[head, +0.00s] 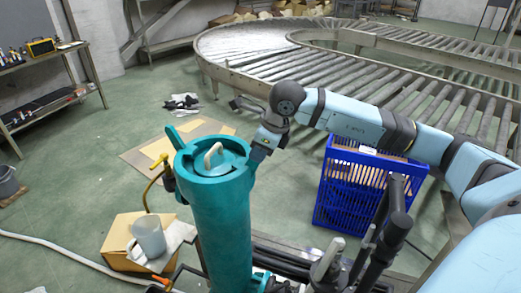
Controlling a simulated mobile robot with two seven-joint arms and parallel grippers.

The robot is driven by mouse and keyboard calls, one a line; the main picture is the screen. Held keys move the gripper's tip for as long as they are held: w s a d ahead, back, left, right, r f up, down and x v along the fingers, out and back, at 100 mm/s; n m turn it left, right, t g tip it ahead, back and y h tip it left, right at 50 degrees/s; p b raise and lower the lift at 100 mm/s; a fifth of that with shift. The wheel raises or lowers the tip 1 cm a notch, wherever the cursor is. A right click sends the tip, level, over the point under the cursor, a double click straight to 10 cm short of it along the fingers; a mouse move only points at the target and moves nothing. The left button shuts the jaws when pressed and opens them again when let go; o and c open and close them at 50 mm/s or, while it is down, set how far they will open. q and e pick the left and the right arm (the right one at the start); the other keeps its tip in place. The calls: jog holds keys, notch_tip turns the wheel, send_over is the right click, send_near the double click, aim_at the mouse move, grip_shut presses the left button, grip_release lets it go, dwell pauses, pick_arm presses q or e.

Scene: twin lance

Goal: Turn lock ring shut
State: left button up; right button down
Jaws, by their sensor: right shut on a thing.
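A tall teal cylinder (224,225) stands upright in the middle of the head view. A teal lock ring (184,160) sits around its top, with one lug sticking up at the far left and another at the right. Inside the ring is a teal lid with a pale curved handle (213,154). My right gripper (262,152) reaches in from the right and is shut on the ring's right-hand lug. Its fingertips are small and partly hidden. My left gripper is not in view.
A blue crate (345,190) stands right of the cylinder, below my right arm. A roller conveyor (300,60) curves behind. A cardboard box (125,235) with a grey cup (149,236) is at the lower left. A white hose (60,252) lies on the floor.

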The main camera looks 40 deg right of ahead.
jog(key=shift+a, duration=0.1)
jog(key=c, duration=1.1)
grip_release()
jog(key=shift+a, duration=0.1)
jog(key=shift+r, duration=0.15)
jog(key=shift+s+d+r, duration=0.15)
jog(key=shift+d+r, duration=0.05)
jog(key=shift+r, duration=0.15)
jog(key=v, duration=1.3)
jog(key=shift+p, duration=0.4)
jog(key=shift+f, duration=0.1)
